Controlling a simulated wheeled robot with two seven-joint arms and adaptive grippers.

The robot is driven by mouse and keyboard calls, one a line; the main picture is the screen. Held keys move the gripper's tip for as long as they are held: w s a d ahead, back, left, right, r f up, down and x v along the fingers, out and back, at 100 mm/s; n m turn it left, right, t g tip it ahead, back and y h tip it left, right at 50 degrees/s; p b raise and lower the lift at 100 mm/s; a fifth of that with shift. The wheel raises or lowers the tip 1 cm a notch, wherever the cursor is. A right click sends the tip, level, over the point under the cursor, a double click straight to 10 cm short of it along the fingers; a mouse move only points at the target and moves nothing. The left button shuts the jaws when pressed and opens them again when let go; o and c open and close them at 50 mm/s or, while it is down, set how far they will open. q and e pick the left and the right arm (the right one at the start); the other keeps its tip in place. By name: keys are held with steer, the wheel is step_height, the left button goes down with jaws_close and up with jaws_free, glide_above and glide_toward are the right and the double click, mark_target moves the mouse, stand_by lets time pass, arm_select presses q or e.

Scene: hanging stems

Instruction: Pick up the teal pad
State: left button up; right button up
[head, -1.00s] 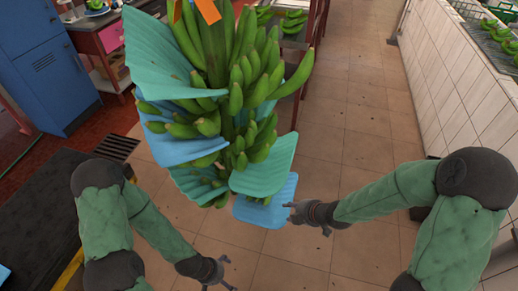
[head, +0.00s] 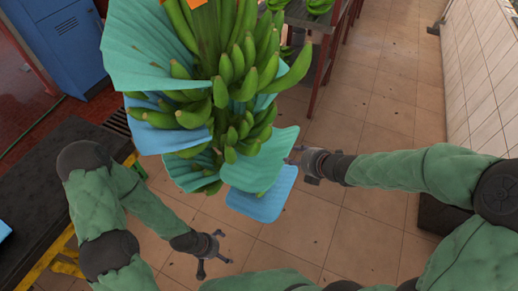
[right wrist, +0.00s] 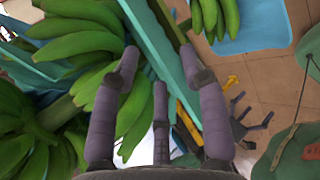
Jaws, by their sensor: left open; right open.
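A hanging bunch of green bananas (head: 237,65) has several teal and blue pads between its layers. The lower right teal pad (head: 262,158) slants down at the bunch's right side. A large teal pad (head: 148,50) spreads at upper left, another (head: 184,174) at lower left. My right gripper (head: 291,157) is open at the right edge of the lower right teal pad. In the right wrist view a teal pad (right wrist: 152,42) runs edge-on between the spread fingers (right wrist: 163,82); contact is unclear. My left gripper (head: 214,257) is open and empty, below the bunch.
A blue pad (head: 266,200) hangs just under the lower right teal pad. Other blue pads (head: 168,141) sit at the left. Bananas (right wrist: 85,50) lie close to the right gripper's fingers. A dark table (head: 45,190) stands at left; the tiled floor (head: 375,110) at right is clear.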

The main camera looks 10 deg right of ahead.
mark_target(279, 150)
steer(key=b+x, duration=0.1)
steer(key=x, duration=0.1)
steer(key=b+x, duration=0.2)
steer(key=x, duration=0.1)
steer(key=shift+w+r, duration=0.15)
steer(key=shift+w, duration=0.15)
steer(key=shift+r+b+x, duration=0.25)
steer(key=shift+b+x, duration=1.05)
steer(key=shift+x, duration=1.5)
steer(key=shift+w+a, duration=0.15)
jaws_close()
